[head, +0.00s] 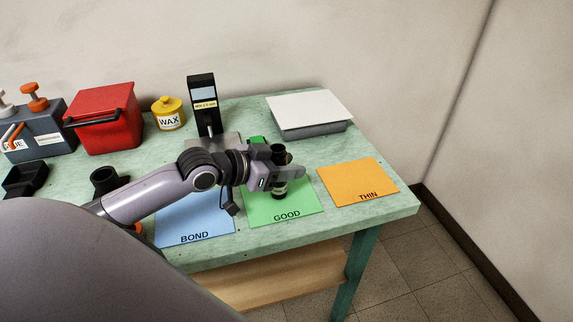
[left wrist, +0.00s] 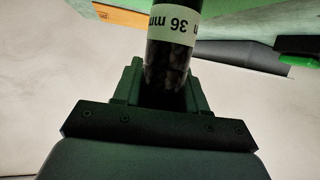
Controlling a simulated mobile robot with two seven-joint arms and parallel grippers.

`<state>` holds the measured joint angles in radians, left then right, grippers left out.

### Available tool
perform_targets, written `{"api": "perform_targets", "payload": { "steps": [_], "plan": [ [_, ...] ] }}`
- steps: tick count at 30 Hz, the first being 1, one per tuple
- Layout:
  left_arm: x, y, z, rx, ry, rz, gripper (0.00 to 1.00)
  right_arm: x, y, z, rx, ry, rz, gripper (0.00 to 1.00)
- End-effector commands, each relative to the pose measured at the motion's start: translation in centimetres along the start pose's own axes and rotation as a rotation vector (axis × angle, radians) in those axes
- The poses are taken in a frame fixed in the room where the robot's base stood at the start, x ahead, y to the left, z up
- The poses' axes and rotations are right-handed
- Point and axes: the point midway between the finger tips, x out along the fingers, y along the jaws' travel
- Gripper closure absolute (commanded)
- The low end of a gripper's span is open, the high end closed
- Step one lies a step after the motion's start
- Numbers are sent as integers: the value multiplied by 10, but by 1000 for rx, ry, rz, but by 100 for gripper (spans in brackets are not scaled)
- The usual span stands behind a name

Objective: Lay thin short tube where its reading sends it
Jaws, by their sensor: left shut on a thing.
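My left gripper (head: 284,172) is shut on a dark tube with a pale label band (head: 279,188), held roughly upright over the green GOOD mat (head: 300,211). I cannot tell whether its lower end touches the mat. In the left wrist view the tube (left wrist: 167,75) stands between the fingers (left wrist: 160,85), its upside-down label showing "36 mm". The blue BOND mat (head: 190,225) lies to the left and the orange THIN mat (head: 358,180) to the right, bare. A black gauge (head: 203,105) with a screen and yellow label stands behind; its reading is too small. My right gripper is out of view.
A grey box with a white top (head: 310,112) sits at the back right. A yellow WAX pot (head: 168,114), a red bin (head: 103,118) and a grey caddy (head: 42,130) line the back left. A black cup-like holder (head: 104,180) stands behind my arm. The table's right edge is near the THIN mat.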

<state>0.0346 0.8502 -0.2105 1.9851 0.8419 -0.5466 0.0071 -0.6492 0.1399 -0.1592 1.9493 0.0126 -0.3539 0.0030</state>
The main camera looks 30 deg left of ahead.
Motion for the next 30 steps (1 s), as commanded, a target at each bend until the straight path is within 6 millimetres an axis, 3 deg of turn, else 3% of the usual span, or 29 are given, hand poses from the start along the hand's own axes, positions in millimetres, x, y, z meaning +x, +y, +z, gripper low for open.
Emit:
{"api": "perform_targets", "payload": {
  "steps": [7,8,10,22,30],
  "plan": [
    [1,0,2,0,0,0,88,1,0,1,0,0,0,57],
    [1,0,2,1,0,0,55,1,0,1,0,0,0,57],
    [1,0,2,1,0,0,33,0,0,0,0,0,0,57],
    [-2,0,-1,1,-1,0,33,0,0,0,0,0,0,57],
    [-31,0,0,3,-3,1,33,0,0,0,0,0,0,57]
  ]
}}
